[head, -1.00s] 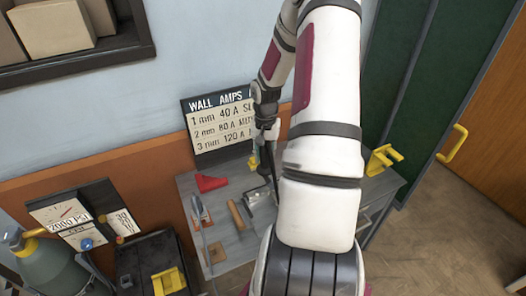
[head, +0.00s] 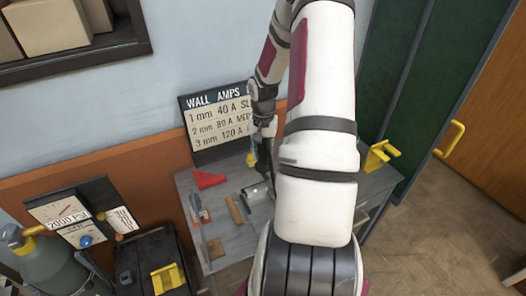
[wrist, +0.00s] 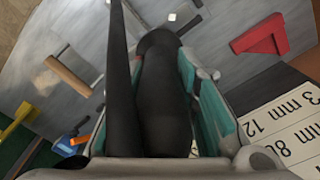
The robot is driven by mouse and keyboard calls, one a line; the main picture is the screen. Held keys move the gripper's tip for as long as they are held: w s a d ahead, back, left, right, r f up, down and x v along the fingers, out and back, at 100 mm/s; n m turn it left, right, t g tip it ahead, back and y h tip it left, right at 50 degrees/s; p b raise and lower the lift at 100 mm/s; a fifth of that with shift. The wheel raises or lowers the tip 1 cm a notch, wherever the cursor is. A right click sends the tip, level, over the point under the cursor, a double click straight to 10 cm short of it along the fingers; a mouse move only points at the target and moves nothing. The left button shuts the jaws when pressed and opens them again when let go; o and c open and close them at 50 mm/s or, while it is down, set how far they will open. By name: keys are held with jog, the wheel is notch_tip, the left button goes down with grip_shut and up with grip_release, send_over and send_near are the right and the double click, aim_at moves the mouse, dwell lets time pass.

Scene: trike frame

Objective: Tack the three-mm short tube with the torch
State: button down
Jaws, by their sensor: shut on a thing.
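My gripper (head: 262,138) is over the back of the grey workbench (head: 232,243), below the wall chart. It is shut on the torch (wrist: 163,95), a dark, bulbous body that fills the middle of the wrist view. Teal surfaces show beside the torch, and a thin black rod runs along its left. A small metal piece (head: 258,189) lies on the bench below my gripper in the head view. I cannot tell whether it is the short tube. The torch tip and its distance from the metal are hidden or too small to tell.
The amps chart (head: 218,122) stands at the bench's back. A red angled piece (head: 209,180), a wooden-handled tool (head: 234,209) and a clamp-like tool (head: 200,210) lie on the left side. A yellow bracket (head: 379,156) is at the right edge. A gas cylinder (head: 47,272) stands lower left.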

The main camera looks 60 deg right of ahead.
jog(key=shift+f, duration=0.35)
dwell(2.1)
jog(key=shift+r, duration=0.1)
jog(key=shift+r+p, duration=1.4)
jog(key=shift+r, duration=2.1)
